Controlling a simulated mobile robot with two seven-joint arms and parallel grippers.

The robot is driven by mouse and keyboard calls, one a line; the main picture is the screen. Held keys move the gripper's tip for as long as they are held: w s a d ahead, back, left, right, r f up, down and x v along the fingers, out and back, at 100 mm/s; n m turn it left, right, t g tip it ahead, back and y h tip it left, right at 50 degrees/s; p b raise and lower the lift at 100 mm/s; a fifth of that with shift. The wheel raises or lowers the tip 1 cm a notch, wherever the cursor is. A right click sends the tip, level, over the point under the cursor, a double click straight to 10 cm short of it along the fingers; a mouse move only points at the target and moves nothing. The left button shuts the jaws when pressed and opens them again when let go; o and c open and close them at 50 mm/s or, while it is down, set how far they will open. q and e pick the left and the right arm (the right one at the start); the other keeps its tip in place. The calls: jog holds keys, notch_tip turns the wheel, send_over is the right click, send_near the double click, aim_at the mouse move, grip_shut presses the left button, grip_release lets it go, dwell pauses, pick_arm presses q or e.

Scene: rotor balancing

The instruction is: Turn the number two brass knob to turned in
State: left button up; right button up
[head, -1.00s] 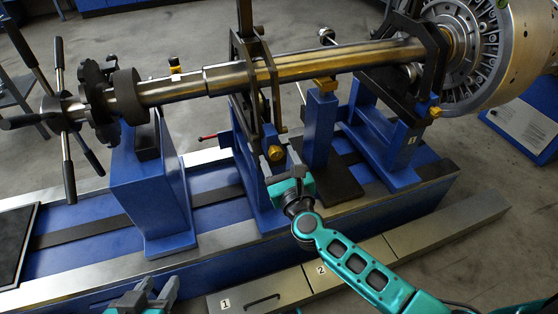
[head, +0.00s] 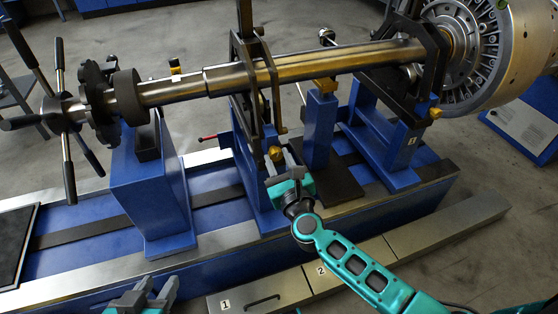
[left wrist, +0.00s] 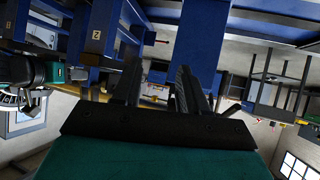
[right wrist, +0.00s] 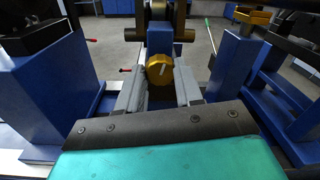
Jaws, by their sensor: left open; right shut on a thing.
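The brass knob (head: 275,153) is on the front of the middle blue stand (head: 246,165), below the shaft. In the right wrist view the round knob (right wrist: 159,71), with a pale mark on its face, lies between the fingertips. My right gripper (head: 281,161) is shut on it from the front. A plate marked 2 (left wrist: 96,34) shows on a blue post in the left wrist view. My left gripper (head: 150,292) is open and empty at the bottom of the head view, in front of the bench; its fingers (left wrist: 154,88) stand apart.
The long shaft (head: 290,66) runs above my right gripper. Another brass knob (head: 435,113) is on the right stand marked 1. A blue post with a brass top (head: 321,125) stands just right of the held knob.

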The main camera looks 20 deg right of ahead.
pick_arm(q)
jog(key=shift+r, duration=0.1)
pick_arm(e)
jog(key=n+p, duration=0.1)
jog(key=n, duration=0.7)
jog(key=shift+p, duration=0.4)
jog(key=shift+f+n, duration=0.1)
jog(key=shift+n, duration=0.8)
jog(key=n+p, duration=0.1)
jog(key=n, duration=0.2)
jog(key=n+p, duration=0.1)
jog(key=n, duration=0.2)
jog(key=shift+n+y, duration=0.3)
pick_arm(q)
jog(key=r, duration=0.1)
jog(key=a+r+p, duration=0.1)
jog(key=r, duration=0.1)
jog(key=shift+s+a+y+p, duration=0.2)
jog(key=shift+s+y+p, duration=0.1)
jog(key=shift+s+p, duration=0.1)
pick_arm(e)
jog(key=n, duration=0.5)
jog(key=shift+f, duration=0.1)
pick_arm(q)
jog(key=shift+w+d, duration=0.1)
